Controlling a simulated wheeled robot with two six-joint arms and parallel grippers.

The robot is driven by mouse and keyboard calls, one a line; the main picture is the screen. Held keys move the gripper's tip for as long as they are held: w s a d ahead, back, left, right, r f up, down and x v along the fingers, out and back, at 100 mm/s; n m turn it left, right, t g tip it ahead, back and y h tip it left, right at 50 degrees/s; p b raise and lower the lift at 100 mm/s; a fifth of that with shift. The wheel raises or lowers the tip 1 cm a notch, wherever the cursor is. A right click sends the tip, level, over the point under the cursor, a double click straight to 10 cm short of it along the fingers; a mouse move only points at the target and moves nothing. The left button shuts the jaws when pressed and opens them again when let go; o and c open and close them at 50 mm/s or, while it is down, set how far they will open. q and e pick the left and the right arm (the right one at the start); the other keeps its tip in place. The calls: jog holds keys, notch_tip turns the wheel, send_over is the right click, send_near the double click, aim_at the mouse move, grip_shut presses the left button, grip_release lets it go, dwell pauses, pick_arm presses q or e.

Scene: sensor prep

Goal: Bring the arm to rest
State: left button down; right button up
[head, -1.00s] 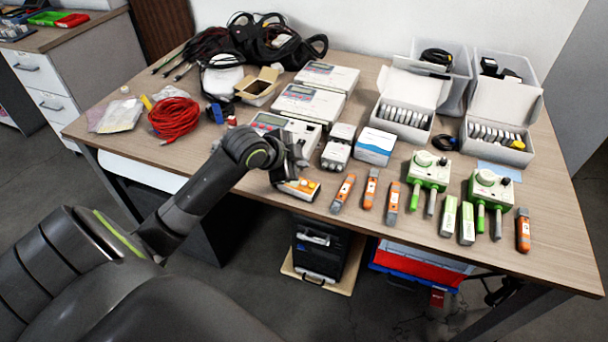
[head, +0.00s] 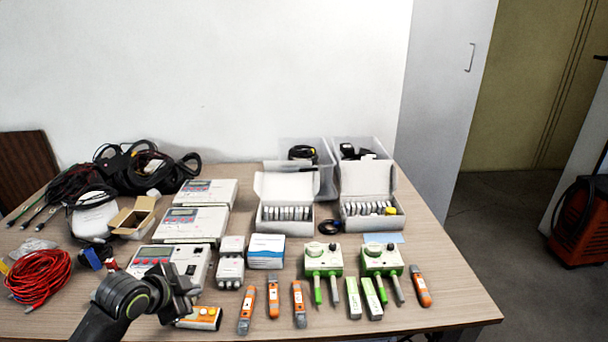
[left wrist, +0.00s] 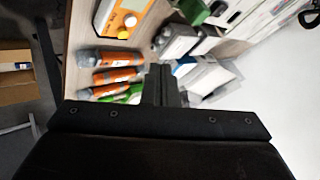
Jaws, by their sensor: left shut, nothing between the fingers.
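My left gripper (head: 186,304) comes in from the lower left in the head view. It is above the front left part of the table (head: 455,290), close to an orange and yellow handheld device (head: 199,318). In the left wrist view its fingers (left wrist: 162,85) are closed together with nothing between them. The same orange device (left wrist: 120,20) lies at the top of that view, apart from the fingers. My right gripper is in neither view.
Behind are two open white boxes (head: 284,190), clear bins and grey instruments (head: 190,224). A red cable coil (head: 38,277) lies at left. The table's right end is bare.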

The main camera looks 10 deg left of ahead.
pick_arm(q)
jog(key=s+d+f+n+g+y, duration=0.15)
jog(key=s+f+n, duration=0.25)
jog(key=s, duration=0.6)
jog(key=s+f+n+g+y, duration=0.1)
jog(key=s+f+n+g, duration=0.2)
jog(key=s, duration=0.6)
jog(key=s+d+f+n+g+y, duration=0.1)
jog(key=s+f+n, duration=0.35)
jog(key=s, duration=0.55)
notch_tip(320, 180, down, 24)
jog(key=a+r+g+p, duration=0.1)
jog(key=p, duration=0.1)
jog(key=s+d+f+g, duration=0.1)
jog(key=s+f, duration=1.3)
jog(key=shift+s+f+h+p, duration=0.25)
jog(key=shift+s+h+p, duration=0.1)
jog(key=shift+s, duration=0.05)
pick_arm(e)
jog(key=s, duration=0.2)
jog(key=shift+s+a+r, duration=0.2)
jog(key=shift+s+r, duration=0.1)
